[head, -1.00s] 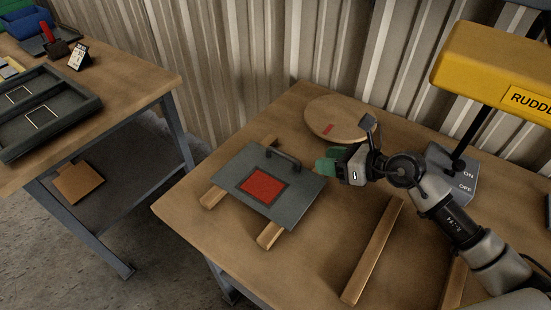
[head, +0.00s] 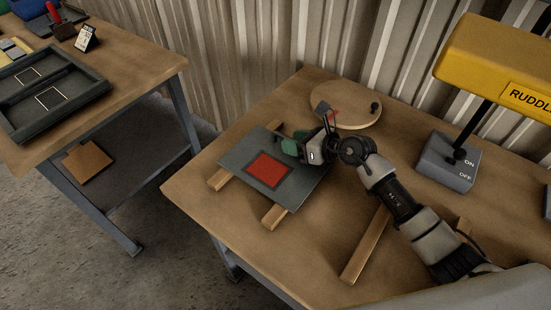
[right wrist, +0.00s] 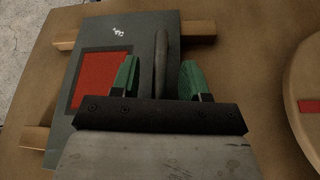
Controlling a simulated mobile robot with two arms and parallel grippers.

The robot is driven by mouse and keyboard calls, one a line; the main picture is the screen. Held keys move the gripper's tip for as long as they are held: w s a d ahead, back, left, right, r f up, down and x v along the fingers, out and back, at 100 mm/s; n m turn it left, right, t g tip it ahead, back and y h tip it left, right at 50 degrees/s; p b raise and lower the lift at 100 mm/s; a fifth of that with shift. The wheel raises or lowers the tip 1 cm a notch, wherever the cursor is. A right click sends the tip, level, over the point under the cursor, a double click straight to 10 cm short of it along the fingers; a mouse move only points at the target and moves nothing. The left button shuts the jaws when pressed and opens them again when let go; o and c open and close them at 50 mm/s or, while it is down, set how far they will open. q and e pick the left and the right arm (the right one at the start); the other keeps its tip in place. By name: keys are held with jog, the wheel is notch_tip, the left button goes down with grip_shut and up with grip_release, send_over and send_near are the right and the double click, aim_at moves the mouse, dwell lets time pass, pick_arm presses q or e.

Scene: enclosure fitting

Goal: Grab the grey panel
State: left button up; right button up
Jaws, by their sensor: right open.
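The grey panel (head: 233,155) lies on two wooden strips on the near table, with a red square (head: 268,170) in its middle. It also shows in the right wrist view (right wrist: 147,30). Its dark bar handle (right wrist: 161,62) stands along one side of the panel. My right gripper (head: 288,148) is over the handle side of the panel. In the right wrist view the green fingertips of my right gripper (right wrist: 158,72) are apart, one on each side of the handle, with gaps visible. In the head view my right gripper hides the handle. My left gripper is not in view.
A round wooden board (head: 350,97) lies behind my right gripper. A yellow lamp (head: 490,60) on a grey switch base (head: 448,160) stands at the right. A loose wooden strip (head: 365,250) lies in front. A dark two-bay tray (head: 50,95) sits on the left table.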

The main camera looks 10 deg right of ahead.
jog(key=shift+c, duration=0.3)
grip_shut()
jog(key=shift+r, duration=0.1)
jog(key=shift+r, duration=0.1)
